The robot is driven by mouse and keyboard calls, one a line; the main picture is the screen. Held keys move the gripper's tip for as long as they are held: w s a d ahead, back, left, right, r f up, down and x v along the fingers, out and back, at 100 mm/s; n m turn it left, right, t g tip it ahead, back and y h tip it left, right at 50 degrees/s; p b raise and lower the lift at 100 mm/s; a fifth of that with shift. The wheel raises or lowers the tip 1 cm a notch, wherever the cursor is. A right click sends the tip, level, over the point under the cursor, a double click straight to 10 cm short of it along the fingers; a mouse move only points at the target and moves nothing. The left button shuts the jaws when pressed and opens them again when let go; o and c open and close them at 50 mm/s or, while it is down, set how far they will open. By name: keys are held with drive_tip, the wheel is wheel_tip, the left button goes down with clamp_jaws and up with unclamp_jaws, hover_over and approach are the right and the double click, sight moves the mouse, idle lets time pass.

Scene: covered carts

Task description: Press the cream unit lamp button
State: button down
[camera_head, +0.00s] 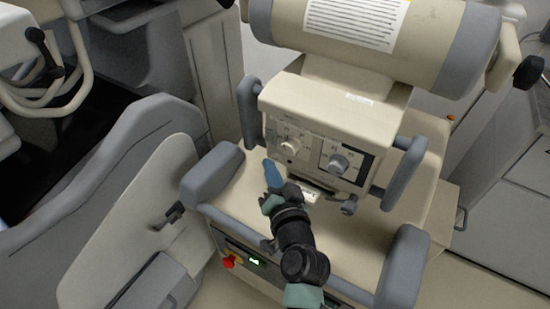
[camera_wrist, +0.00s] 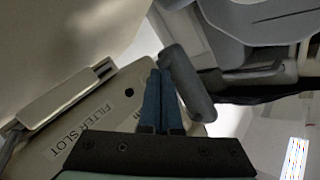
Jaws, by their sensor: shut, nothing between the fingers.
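The cream unit (camera_head: 300,92) stands in the middle of the head view, with a control panel on its front. The panel has a cream knob (camera_head: 290,147) and a grey knob (camera_head: 338,163). I cannot pick out a button marked for the lamp. My gripper (camera_head: 270,166) is in front of the panel's lower left, below the cream knob, its blue fingers shut and empty. I cannot tell whether the tips touch anything. In the wrist view the closed fingers (camera_wrist: 160,80) lie between a cream surface with a "FILTER SLOT" label (camera_wrist: 80,140) and a grey padded bar (camera_wrist: 187,82).
Grey handles (camera_head: 250,110) (camera_head: 405,172) flank the panel, and grey padded corners (camera_head: 212,172) edge the shelf below. A cream side panel (camera_head: 130,220) stands left.

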drive_tip(key=shift+w+d, duration=0.35)
drive_tip(key=shift+w, duration=0.1)
idle(0.9)
drive_tip(key=shift+s+a, duration=0.5)
drive_tip(key=shift+s, duration=0.2)
drive_tip(key=shift+s+a+p, duration=0.5)
drive_tip(key=shift+s+a, duration=0.25)
drive_tip(key=shift+s, duration=0.3)
drive_tip(key=shift+s+a+p, duration=0.5)
drive_tip(key=shift+s+a, duration=0.25)
drive_tip(key=shift+s, duration=0.25)
